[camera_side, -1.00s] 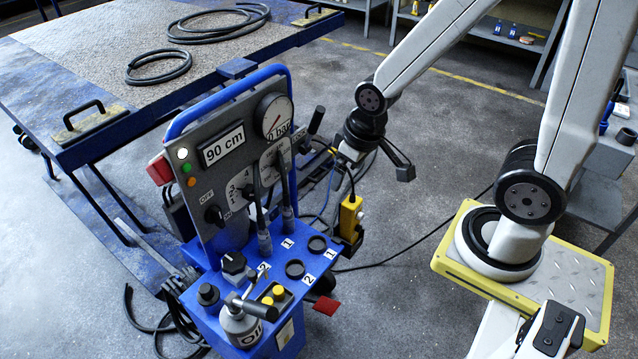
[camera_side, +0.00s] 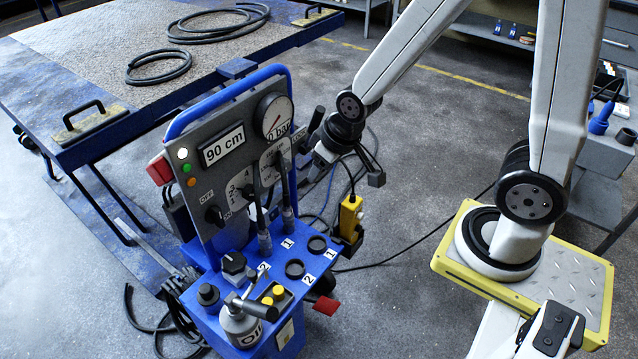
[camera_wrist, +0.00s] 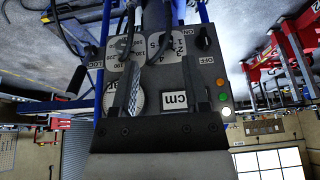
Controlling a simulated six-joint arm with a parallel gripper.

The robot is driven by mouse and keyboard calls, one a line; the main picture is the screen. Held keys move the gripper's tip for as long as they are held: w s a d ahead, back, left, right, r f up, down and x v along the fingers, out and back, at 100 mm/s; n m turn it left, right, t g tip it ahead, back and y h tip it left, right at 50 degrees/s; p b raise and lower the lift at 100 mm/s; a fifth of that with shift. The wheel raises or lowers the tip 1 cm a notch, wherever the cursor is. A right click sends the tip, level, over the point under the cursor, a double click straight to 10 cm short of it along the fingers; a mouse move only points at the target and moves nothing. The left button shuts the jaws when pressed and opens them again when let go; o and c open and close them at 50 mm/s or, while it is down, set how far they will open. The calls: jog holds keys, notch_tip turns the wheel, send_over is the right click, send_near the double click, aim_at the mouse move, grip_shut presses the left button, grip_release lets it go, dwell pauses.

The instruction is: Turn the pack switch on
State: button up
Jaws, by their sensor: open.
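The pack switch (camera_side: 214,215) is a black rotary knob on the grey panel of the blue jack cart, between OFF and ON labels. It also shows at the upper right of the wrist view (camera_wrist: 203,40), where the panel appears upside down. I cannot tell which label its pointer faces. My gripper (camera_side: 314,168) is right of the panel in the side view, apart from the switch. In the wrist view its two fingers (camera_wrist: 164,85) are spread and empty, with the gauge and the cm display behind them.
The panel carries a 90 cm display (camera_side: 222,146), a pressure gauge (camera_side: 274,117), lamps (camera_side: 187,168) and a numbered selector (camera_side: 248,191). Upright levers (camera_side: 262,225) stand before it.

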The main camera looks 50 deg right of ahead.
jog(key=w+a+f+t, duration=0.2)
jog(key=w+a+t, duration=0.1)
jog(key=w, duration=0.4)
jog(key=w+a+f+t, duration=0.2)
jog(key=w+a+t, duration=0.1)
jog(key=w, duration=0.4)
jog(key=t, duration=0.7)
send_over(220, 213)
jog(key=s, duration=0.3)
notch_tip(220, 213, down, 6)
jog(key=shift+s+f+t, duration=0.1)
jog(key=shift+f+t, duration=0.05)
jog(key=shift+t, duration=0.15)
jog(key=shift+f, duration=0.15)
jog(key=shift+f, duration=3.35)
jog(key=shift+w, duration=1.5)
grip_shut()
